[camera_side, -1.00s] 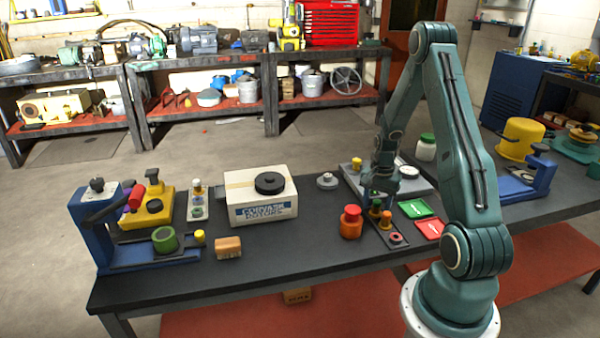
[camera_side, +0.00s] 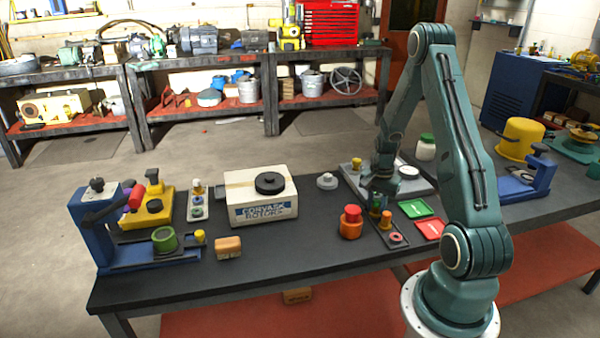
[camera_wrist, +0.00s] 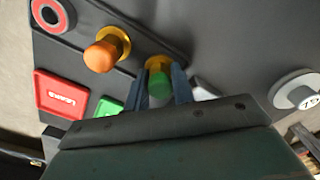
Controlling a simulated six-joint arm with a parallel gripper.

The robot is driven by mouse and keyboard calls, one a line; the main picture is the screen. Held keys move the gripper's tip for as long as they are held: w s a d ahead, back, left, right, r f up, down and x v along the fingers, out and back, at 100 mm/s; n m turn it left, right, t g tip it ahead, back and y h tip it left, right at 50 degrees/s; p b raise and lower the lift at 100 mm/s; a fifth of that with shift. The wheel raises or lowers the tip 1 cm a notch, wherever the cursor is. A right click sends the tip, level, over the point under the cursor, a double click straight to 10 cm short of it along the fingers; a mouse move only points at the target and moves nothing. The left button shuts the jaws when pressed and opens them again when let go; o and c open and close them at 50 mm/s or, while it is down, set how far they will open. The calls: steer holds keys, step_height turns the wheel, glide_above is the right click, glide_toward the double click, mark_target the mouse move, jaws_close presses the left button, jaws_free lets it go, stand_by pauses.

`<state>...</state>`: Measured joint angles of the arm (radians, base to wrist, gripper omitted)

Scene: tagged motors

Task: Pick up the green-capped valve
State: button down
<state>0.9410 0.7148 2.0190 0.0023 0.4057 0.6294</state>
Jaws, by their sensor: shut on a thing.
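The green-capped valve (camera_wrist: 159,84) stands between my fingers in the wrist view, its yellow-orange base (camera_wrist: 160,62) showing past the cap. My gripper (camera_wrist: 161,86) is shut on it, with one blue finger on each side. In the side view my gripper (camera_side: 376,203) points down over the dark tray (camera_side: 381,222), and the fingers and arm hide most of the valve. I cannot tell whether the valve is clear of the tray.
An orange-capped valve (camera_wrist: 103,53) stands close beside it, with a red ring (camera_wrist: 50,13) farther along the tray. Red (camera_side: 429,228) and green (camera_side: 416,208) cards lie to the right. A red-orange bottle (camera_side: 350,224) stands left. The table's front middle is clear.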

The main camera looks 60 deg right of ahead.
mark_target(377, 200)
steer(key=shift+r, duration=0.15)
step_height(377, 200, up, 20)
stand_by(0.8)
steer(key=shift+w, duration=0.15)
stand_by(0.4)
